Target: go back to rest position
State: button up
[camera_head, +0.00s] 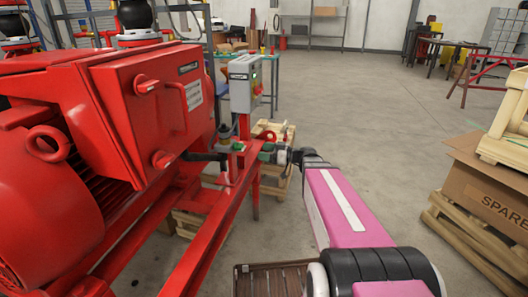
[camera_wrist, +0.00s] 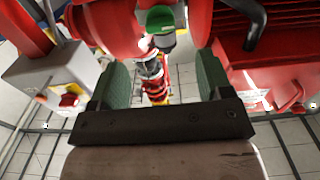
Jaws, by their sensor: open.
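My gripper (camera_head: 254,148) is at the end of my pink and black arm, beside the red pump skid frame. Its jaws are open. In the wrist view, the two green finger pads (camera_wrist: 162,75) stand apart with nothing gripped between them. A green round-capped part (camera_wrist: 160,19) shows beyond the fingertips, near the middle of the view. I cannot tell how far it is from the fingers.
The red motor housing (camera_head: 60,190) fills the left. A black lever (camera_head: 204,157) lies close left of my gripper. A grey control box (camera_head: 241,85) stands behind. A cardboard box (camera_head: 485,185) on a pallet is at right. The middle floor (camera_head: 370,125) is clear.

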jog(key=s+f+m+g+h, duration=0.5)
jog(key=s+f+m+h, duration=0.3)
jog(key=f, duration=0.6)
jog(key=s+d+f+m+g+h, duration=0.1)
jog(key=s+d+f+m+h, duration=0.4)
jog(key=d+h, duration=0.4)
jog(key=shift+s+d+f+m, duration=0.25)
jog(key=shift+s+m, duration=0.35)
jog(key=shift+s, duration=0.45)
